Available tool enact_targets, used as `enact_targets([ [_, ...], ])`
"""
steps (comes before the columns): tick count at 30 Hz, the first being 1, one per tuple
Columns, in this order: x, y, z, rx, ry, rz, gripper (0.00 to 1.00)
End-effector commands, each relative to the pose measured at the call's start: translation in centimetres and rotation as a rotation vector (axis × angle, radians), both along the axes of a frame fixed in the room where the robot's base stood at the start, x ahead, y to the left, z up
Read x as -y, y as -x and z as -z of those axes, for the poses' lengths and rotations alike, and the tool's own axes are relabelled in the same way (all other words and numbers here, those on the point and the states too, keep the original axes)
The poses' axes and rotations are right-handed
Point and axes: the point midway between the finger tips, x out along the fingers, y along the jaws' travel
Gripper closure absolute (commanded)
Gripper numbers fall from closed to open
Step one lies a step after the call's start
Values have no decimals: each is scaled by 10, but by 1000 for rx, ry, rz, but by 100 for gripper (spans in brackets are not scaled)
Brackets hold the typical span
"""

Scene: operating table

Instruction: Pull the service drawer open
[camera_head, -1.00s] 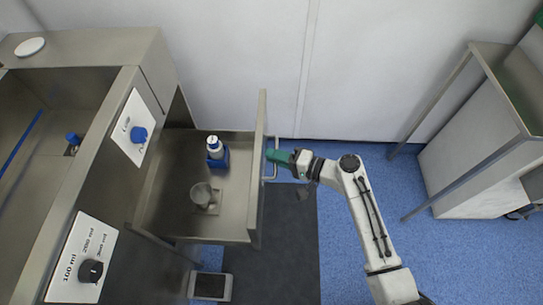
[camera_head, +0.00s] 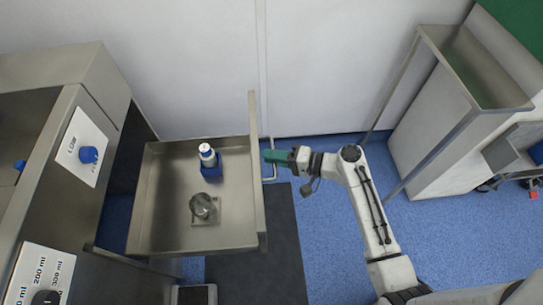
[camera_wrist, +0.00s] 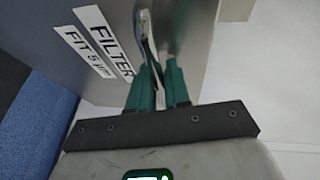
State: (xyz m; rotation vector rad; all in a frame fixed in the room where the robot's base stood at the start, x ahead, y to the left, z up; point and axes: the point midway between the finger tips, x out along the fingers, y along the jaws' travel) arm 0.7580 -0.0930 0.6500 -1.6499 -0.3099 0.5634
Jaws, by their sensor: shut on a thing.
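The service drawer (camera_head: 150,205) is a steel tray drawer, pulled well out from the steel cabinet on the left in the head view. Its front panel (camera_head: 256,190) stands upright and carries a bar handle (camera_head: 273,172) on the outer side. My gripper (camera_head: 268,156) has green fingers and is shut on the handle. In the wrist view the green fingers (camera_wrist: 158,84) close around the handle, against the drawer front with labels reading "FILTER" and "FIT 5 µm". The exact contact on the handle is partly hidden by the fingers.
A steel table (camera_head: 480,75) stands at the right. Blue floor (camera_head: 330,220) is open between, with a dark mat (camera_head: 280,260).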

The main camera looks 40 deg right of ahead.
Motion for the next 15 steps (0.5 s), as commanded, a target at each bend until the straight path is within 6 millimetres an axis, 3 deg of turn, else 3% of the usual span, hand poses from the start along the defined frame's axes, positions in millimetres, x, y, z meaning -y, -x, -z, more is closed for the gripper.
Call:
enact_targets([
  [7,0,1,2,-5,0,0,100],
  [8,0,1,2,-5,0,0,80],
  [9,0,1,2,-5,0,0,77],
  [15,0,1,1,-2,0,-1,77],
])
